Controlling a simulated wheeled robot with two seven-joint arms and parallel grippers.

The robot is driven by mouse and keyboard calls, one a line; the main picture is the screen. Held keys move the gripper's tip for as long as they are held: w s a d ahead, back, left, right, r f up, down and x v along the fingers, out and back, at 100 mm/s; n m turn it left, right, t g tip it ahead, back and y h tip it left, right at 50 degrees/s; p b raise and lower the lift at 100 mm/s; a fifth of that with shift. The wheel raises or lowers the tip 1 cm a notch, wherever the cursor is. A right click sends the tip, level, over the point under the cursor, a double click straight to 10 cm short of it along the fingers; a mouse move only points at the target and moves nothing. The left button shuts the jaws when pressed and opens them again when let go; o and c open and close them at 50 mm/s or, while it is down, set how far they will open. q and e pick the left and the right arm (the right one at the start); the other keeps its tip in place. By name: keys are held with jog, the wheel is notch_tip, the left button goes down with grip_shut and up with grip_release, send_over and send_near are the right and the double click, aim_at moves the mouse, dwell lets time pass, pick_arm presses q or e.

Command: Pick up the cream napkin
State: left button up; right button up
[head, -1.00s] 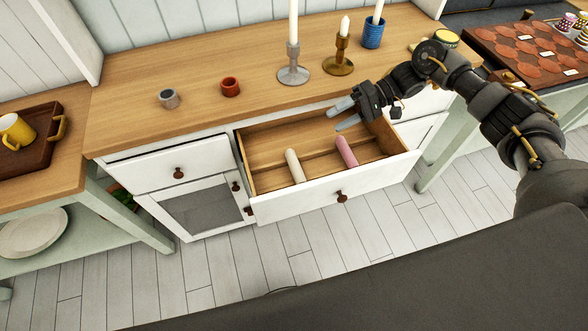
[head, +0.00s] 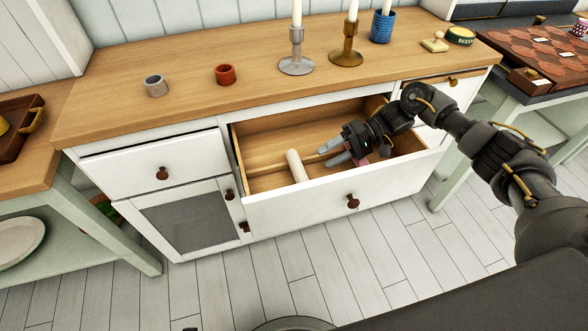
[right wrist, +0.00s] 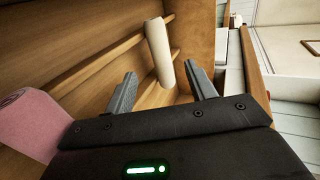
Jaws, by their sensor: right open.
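The cream napkin (head: 297,166) is a rolled cylinder lying in the open drawer (head: 345,209), left of my right gripper. In the right wrist view the cream napkin (right wrist: 159,52) shows ahead, between and beyond the two fingertips, not touched. My right gripper (head: 334,153) is open and empty, inside or just above the drawer, its fingers pointing left toward the napkin. The right wrist view shows its fingers (right wrist: 162,90) spread apart. A pink rolled napkin (right wrist: 35,122) lies beside the gripper; in the head view the gripper mostly hides it. My left gripper is not in view.
The drawer has a wooden divider and a white front. On the counter (head: 190,100) above stand a grey ring (head: 156,86), a red ring (head: 225,75), two candlesticks (head: 297,55) and a blue cup (head: 382,27). The drawer's left rear part is clear.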

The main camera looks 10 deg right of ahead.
jog(key=x, duration=0.3)
jog(key=shift+a, duration=0.1)
jog(key=shift+x, duration=2.6)
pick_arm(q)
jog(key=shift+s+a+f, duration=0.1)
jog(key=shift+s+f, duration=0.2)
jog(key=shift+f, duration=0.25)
pick_arm(e)
jog(key=shift+w, duration=0.15)
jog(key=shift+c, duration=0.3)
jog(key=c, duration=1)
jog(key=shift+r, duration=0.4)
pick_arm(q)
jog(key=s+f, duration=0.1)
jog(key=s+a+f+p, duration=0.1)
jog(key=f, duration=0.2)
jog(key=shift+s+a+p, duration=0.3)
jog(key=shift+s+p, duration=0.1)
pick_arm(e)
notch_tip(320, 180, up, 9)
jog(key=shift+r, duration=0.1)
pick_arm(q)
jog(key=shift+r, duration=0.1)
pick_arm(e)
jog(key=shift+r, duration=0.1)
